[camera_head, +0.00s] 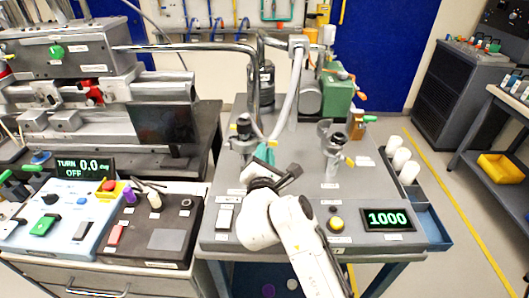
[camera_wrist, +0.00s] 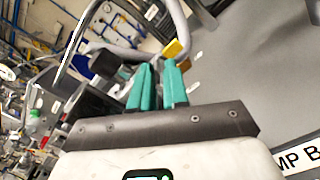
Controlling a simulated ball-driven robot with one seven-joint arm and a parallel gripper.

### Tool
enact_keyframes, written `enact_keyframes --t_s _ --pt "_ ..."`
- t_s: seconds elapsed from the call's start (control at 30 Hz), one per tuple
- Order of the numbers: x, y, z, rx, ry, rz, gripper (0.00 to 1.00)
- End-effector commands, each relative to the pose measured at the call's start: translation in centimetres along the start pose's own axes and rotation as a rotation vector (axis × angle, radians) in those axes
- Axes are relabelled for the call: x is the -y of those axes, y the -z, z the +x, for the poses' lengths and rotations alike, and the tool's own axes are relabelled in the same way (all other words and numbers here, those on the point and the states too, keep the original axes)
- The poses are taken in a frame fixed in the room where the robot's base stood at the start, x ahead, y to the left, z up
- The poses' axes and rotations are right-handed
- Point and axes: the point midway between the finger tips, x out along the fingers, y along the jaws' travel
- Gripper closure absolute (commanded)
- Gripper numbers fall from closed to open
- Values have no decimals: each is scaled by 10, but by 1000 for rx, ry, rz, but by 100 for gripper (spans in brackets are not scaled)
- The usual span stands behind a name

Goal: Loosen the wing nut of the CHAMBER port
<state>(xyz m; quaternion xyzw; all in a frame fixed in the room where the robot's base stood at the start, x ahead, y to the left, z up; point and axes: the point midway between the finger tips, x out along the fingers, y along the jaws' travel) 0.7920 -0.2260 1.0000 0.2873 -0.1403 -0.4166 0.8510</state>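Two port fittings stand on the grey bench top (camera_head: 300,185) in the head view: a left port (camera_head: 243,140) with a hose and yellow parts, and a right port (camera_head: 335,145) with a yellow wing (camera_head: 350,162). Their labels are too small to read, so I cannot tell which is CHAMBER. My gripper (camera_head: 265,155) is just in front of and right of the left port, partly hiding its base. In the wrist view its teal fingers (camera_wrist: 158,85) stand apart with nothing between them. A yellow wing-like part (camera_wrist: 176,48) and a dark round part (camera_wrist: 103,63) lie beyond the fingertips.
A display (camera_head: 388,219) reads 1000 at the bench's front right. Metal pipe (camera_head: 190,47) and a pale hose (camera_head: 290,95) arch above the left port. White cylinders (camera_head: 402,158) stand in a blue side tray (camera_head: 428,215). Control boxes (camera_head: 150,225) stand at left.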

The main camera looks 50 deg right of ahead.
Motion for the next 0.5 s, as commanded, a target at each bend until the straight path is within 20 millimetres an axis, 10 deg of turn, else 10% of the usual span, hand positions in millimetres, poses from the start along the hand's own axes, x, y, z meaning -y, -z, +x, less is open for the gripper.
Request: enact_keyframes --t_s 0.5 --pt "0 0 3 0 0 0 100"
